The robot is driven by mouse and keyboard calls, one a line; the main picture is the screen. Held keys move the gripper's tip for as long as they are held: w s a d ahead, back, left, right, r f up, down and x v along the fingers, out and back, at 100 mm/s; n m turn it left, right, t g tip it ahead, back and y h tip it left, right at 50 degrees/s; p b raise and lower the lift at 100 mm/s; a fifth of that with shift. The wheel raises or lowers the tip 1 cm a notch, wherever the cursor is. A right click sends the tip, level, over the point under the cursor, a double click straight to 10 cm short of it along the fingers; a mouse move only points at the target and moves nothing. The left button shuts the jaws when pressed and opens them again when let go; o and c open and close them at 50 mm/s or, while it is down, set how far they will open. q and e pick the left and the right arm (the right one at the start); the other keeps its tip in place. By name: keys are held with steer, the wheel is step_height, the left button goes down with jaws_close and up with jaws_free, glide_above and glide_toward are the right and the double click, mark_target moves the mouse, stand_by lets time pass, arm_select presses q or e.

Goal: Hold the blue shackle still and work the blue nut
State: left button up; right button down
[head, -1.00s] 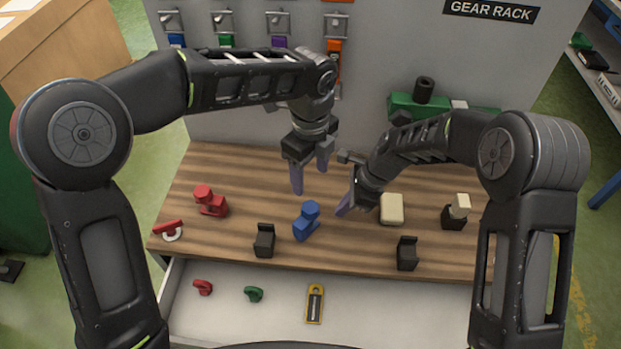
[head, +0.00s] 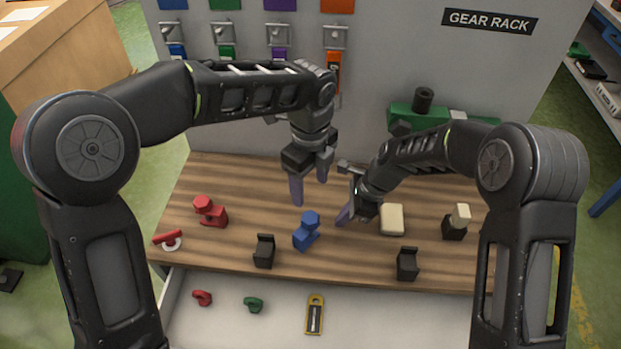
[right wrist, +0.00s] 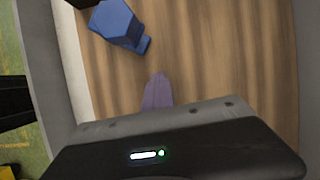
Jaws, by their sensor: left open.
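The blue shackle (head: 303,238) stands on the wooden bench, with the six-sided blue nut (head: 310,218) at its upper end. In the right wrist view the blue nut (right wrist: 112,18) and part of the shackle (right wrist: 142,45) show at the top, cut by the edge. My left gripper (head: 310,187) is open and empty, above and behind the blue shackle, apart from it. My right gripper (head: 347,207) is just right of the shackle, not touching it. Only one purple finger (right wrist: 157,92) shows clearly in the right wrist view, so its opening is unclear.
A red fitting (head: 210,211), black blocks (head: 264,251) (head: 407,264), a cream block (head: 391,219) and a black-and-cream piece (head: 456,222) stand around. An open drawer (head: 390,315) in front holds small parts. A grey panel (head: 400,50) rises behind the bench.

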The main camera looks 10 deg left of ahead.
mark_target(310, 218)
arm_select(q)
step_height(310, 218, down, 12)
steer(key=shift+r, duration=0.1)
stand_by(0.5)
jaws_close()
stand_by(1.1)
